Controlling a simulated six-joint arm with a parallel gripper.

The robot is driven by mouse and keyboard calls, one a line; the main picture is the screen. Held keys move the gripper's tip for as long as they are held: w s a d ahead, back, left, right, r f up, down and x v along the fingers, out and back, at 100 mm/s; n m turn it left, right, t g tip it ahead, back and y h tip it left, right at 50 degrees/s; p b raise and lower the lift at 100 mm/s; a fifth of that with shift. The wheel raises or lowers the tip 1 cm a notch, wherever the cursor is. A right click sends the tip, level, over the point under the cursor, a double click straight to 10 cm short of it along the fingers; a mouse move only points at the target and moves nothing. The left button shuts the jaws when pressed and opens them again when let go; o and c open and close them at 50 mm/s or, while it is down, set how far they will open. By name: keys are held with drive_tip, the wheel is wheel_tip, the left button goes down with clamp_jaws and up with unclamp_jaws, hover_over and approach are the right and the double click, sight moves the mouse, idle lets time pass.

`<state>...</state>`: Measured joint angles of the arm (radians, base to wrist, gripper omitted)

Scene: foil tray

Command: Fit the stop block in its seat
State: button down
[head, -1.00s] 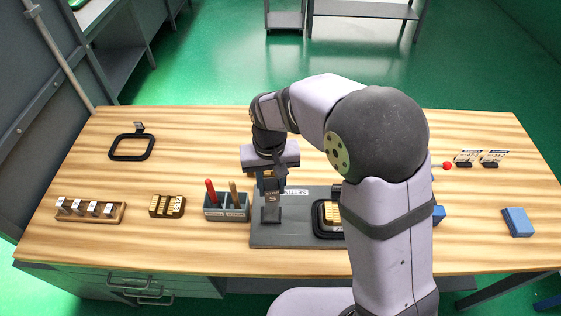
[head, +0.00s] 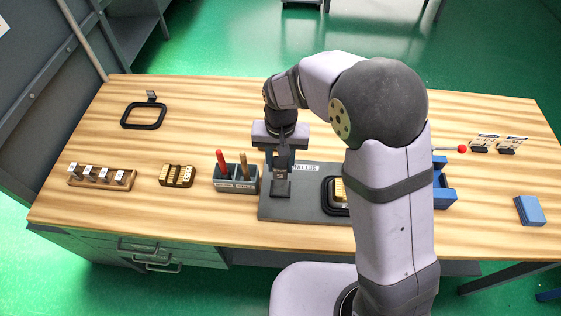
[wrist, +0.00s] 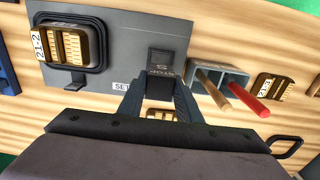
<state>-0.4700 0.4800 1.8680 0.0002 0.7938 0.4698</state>
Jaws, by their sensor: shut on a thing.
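My gripper (head: 281,168) is shut on the dark stop block (wrist: 160,72), which has a STOP label. It holds the block over the left part of the grey setting plate (head: 310,209). The wrist view shows both fingers on the sides of the block. A dark, square seat-like piece (head: 281,189) shows right below the fingers in the head view. The block is very near it or touching it; I cannot tell whether the block is fully in. The plate also shows in the wrist view (wrist: 118,40).
A black tray (wrist: 102,58) with a ribbed brass block stands on the plate, partly behind my arm in the head view. A grey holder (head: 236,186) with red and brown handles stands close left of the plate. A brass block (head: 177,175) and wooden rack (head: 102,178) are farther left.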

sight(281, 170)
drive_tip(key=shift+f+b, duration=1.45)
drive_tip(key=shift+f, duration=0.25)
drive_tip(key=shift+f+b, duration=0.9)
drive_tip(key=shift+f, duration=0.8)
drive_tip(key=shift+f, duration=0.5)
drive_tip(key=c, duration=1.5)
unclamp_jaws()
drive_tip(key=shift+c, duration=0.2)
drive_tip(key=shift+r+p, duration=2.1)
drive_tip(key=shift+r, duration=0.1)
